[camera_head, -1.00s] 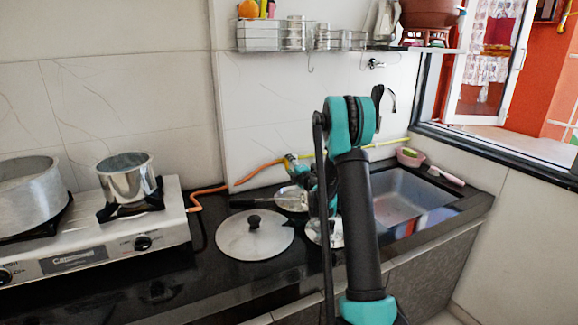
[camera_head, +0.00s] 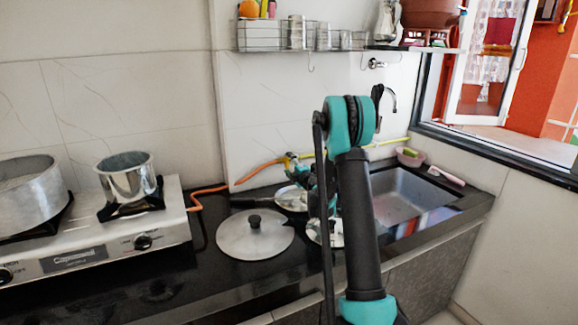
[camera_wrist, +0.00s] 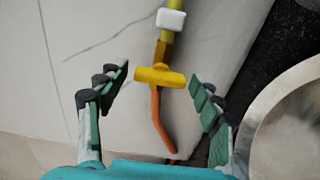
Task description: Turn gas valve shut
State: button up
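The gas valve (camera_wrist: 160,76) has a yellow handle that lies crosswise to the pipe in the wrist view. A yellow pipe with a white clip joins it above, and an orange hose (camera_wrist: 158,120) hangs below. My gripper (camera_wrist: 158,78) is open, with one finger on each side of the handle and visible gaps between. In the head view the valve (camera_head: 288,160) shows small by the wall, and my gripper (camera_head: 308,175) is partly hidden behind my arm.
A stove (camera_head: 100,240) with two pots stands at left. A pan lid (camera_head: 254,233) lies on the black counter. The sink (camera_head: 405,195) is at right, and a wire shelf (camera_head: 268,38) hangs above. The wrist view shows a round metal rim (camera_wrist: 290,110) at right.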

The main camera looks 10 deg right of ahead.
jog(key=shift+d, duration=0.15)
jog(key=v, duration=1.2)
